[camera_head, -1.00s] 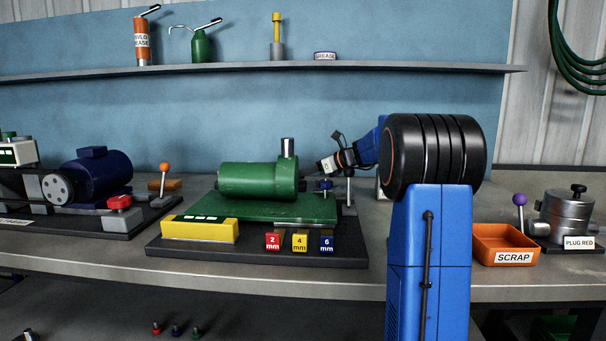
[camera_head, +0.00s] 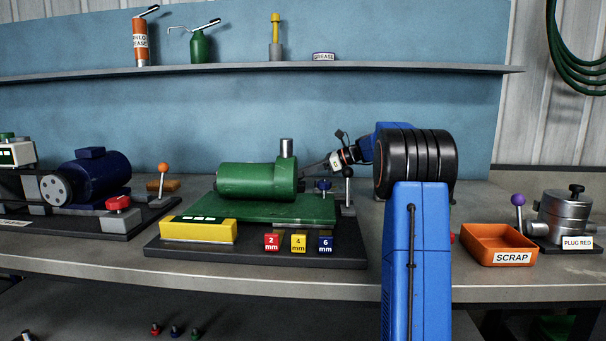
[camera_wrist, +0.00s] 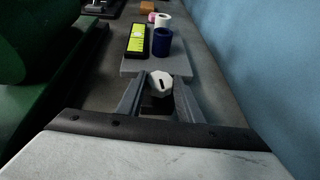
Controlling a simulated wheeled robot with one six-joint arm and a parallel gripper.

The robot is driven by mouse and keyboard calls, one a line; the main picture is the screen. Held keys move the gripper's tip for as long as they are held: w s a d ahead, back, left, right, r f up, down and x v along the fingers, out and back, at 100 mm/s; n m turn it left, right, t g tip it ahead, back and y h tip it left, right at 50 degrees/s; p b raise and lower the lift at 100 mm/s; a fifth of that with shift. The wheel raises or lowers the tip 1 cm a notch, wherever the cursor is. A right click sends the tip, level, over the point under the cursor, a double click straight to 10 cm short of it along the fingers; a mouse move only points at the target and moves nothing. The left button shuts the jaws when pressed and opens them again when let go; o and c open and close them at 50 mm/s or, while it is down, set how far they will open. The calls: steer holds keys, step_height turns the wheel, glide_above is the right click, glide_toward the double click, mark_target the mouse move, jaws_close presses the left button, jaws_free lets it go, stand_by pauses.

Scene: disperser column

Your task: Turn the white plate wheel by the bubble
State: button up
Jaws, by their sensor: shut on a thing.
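The white wheel (camera_wrist: 160,82) is a small faceted white knob with a dark slot in its face, in the wrist view. My gripper (camera_wrist: 157,86) has one finger on each side of it and is shut on it. A yellow-green vial-like block in a black frame (camera_wrist: 137,40) lies just beyond, beside a dark blue cylinder (camera_wrist: 162,41); I cannot make out a bubble in it. In the head view my gripper reaches left behind the green motor-like body (camera_head: 257,182), which hides the fingertips and the wheel.
A black-knobbed lever (camera_head: 348,174) stands near my wrist. The blue wall (camera_wrist: 285,70) runs close along the right in the wrist view. An orange scrap tray (camera_head: 470,244) sits right.

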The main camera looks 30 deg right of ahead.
steer(key=o, duration=0.8)
steer(key=shift+c, duration=0.2)
steer(key=v, duration=1.7)
steer(key=shift+d, duration=0.3)
steer(key=shift+s, duration=0.1)
steer(key=shift+a, duration=0.1)
